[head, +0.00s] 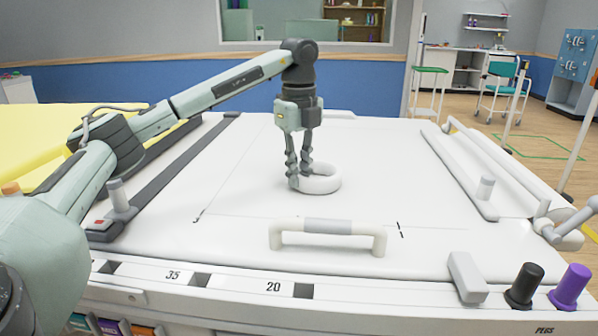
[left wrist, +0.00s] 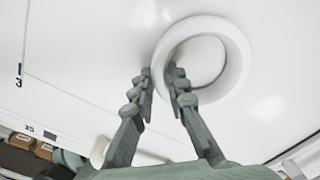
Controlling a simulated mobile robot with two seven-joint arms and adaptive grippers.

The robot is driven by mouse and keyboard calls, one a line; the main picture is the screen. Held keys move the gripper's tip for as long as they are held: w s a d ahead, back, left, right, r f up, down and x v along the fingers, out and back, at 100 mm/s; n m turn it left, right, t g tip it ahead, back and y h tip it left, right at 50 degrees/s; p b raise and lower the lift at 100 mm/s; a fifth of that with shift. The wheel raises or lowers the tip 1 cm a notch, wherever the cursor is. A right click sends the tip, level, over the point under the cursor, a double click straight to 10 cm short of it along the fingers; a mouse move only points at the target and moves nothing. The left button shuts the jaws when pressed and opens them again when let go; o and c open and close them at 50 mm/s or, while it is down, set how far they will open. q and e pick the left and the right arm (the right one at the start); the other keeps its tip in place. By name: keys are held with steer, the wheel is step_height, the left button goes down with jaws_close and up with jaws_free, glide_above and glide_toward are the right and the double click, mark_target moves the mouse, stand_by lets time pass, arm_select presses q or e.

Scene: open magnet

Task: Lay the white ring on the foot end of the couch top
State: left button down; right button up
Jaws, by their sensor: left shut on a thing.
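The white ring (head: 322,187) is at the middle of the white couch top (head: 385,160), flat and low over the surface; I cannot tell whether it touches. My left gripper (head: 298,186) points down and is shut on the ring's left wall. In the left wrist view the ring (left wrist: 239,62) shows at the upper middle, with its near left wall between the fingertips of my left gripper (left wrist: 160,73). The couch top (left wrist: 85,50) fills most of that view. My right gripper is not in view.
A white handle with a grey grip (head: 328,227) stands near the front of the couch top. Side rails run along the left (head: 165,170) and right (head: 455,170). Black (head: 525,286) and purple (head: 570,287) pegs stand at the front right. The surface around the ring is clear.

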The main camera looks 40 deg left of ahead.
arm_select(q)
steer(key=c, duration=1.5)
jaws_free()
steer(key=shift+f, duration=0.1)
step_height(320, 180, up, 12)
